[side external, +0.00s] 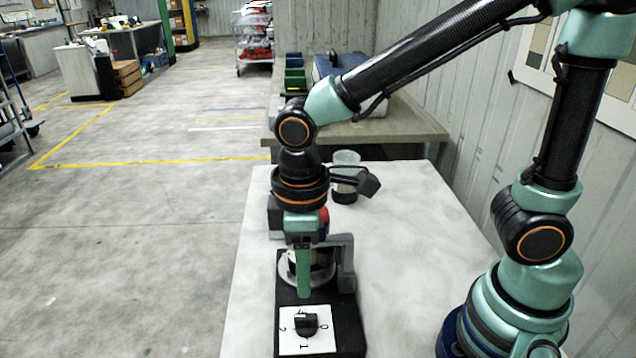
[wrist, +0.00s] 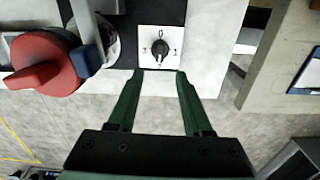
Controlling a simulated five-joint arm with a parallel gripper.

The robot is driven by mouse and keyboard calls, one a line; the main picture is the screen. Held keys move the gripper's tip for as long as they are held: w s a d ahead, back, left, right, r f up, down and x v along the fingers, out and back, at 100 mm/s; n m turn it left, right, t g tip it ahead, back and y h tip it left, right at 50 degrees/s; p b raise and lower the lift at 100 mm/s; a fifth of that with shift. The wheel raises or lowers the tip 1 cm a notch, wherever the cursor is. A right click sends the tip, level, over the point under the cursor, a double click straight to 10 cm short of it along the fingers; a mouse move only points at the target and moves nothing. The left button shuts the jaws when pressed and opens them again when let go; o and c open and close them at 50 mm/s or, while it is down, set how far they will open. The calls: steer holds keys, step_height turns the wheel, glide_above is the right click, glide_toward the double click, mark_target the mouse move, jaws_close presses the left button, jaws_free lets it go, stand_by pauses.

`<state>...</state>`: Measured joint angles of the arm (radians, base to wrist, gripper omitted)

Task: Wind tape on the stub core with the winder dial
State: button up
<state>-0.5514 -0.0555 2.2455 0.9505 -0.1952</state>
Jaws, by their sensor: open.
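The winder dial (side external: 306,323) is a black knob on a white plate with numerals, at the near end of a black base. It also shows in the wrist view (wrist: 158,51), just ahead of my fingertips. I cannot tell which numeral it points to. My gripper (side external: 304,292) points down above the base, behind the dial in the side view. In the wrist view my gripper (wrist: 160,73) has its two green fingers apart with nothing between them. A pale round part (side external: 290,268) on the base is partly hidden behind my gripper; I cannot tell whether it is the stub core.
A grey bracket (side external: 346,268) rises from the base beside my gripper. A red rounded part (wrist: 45,62) with a blue block (wrist: 86,60) lies left of the dial in the wrist view. The pale table (side external: 400,230) is clear on the right.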

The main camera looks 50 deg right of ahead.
mark_target(306, 316)
step_height(306, 316, down, 10)
steer(key=shift+f, duration=0.15)
stand_by(0.3)
jaws_close()
